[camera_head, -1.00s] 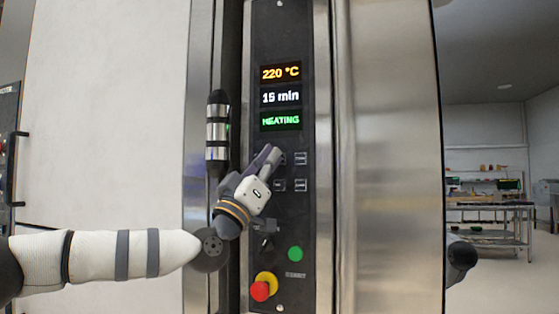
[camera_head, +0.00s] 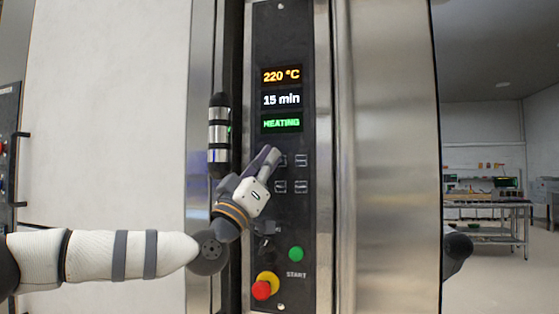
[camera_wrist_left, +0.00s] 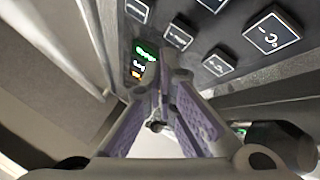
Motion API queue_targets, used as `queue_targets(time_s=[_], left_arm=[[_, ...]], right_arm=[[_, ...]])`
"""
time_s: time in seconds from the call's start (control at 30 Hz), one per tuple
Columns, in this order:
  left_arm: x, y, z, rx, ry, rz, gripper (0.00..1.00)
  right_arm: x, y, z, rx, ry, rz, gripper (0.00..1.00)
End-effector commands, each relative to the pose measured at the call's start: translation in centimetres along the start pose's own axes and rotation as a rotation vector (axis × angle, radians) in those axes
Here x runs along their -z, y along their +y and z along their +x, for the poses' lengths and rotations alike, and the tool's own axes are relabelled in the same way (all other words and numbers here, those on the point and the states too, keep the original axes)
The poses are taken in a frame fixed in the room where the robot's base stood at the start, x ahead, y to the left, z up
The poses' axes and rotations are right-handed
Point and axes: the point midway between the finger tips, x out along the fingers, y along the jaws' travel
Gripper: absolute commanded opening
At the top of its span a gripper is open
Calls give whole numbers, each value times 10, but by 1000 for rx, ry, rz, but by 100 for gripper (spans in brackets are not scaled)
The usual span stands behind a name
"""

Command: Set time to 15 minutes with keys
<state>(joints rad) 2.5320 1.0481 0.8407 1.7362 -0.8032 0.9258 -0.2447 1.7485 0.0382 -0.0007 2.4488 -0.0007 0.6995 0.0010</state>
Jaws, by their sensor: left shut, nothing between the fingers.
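The oven's control panel (camera_head: 265,35) is a tall dark strip with a display stack. The time display (camera_head: 282,99) reads 15 min, under a 220 °C display (camera_head: 281,75) and above a green HEATING display (camera_head: 281,123). Below are small square keys, including an upper right key (camera_head: 301,160), a lower right key (camera_head: 301,187) and a lower left key (camera_head: 280,187). My left gripper (camera_head: 270,154) is shut and empty, its tips in front of the upper left key, which is partly hidden. I cannot tell whether they touch. The left wrist view shows the shut fingers (camera_wrist_left: 160,100) and several keys (camera_wrist_left: 273,35).
A green START button (camera_head: 296,254) and a red stop knob (camera_head: 262,290) on a yellow collar sit lower on the panel. A dark switch beside them is partly hidden by my wrist. Steel oven fronts (camera_head: 390,150) flank the panel. A steel table (camera_head: 500,210) stands far right.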

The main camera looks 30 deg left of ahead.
Motion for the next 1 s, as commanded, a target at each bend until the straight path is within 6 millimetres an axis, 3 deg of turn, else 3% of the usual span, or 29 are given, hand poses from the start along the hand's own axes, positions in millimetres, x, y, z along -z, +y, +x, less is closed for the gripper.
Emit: queue_targets(time_s=[0.33, 0.6, 1.0], left_arm=[[22, 17, -17, -5, 10, -1, 0], [24, 24, -34, 1, -1, 0, 0], [25, 25, -35, 0, -1, 0, 0]], right_arm=[[16, -1, -21, 3, 74, -1, 40], [12, -1, -17, 2, 58, -1, 40], [13, -1, -17, 2, 58, 0, 40]])
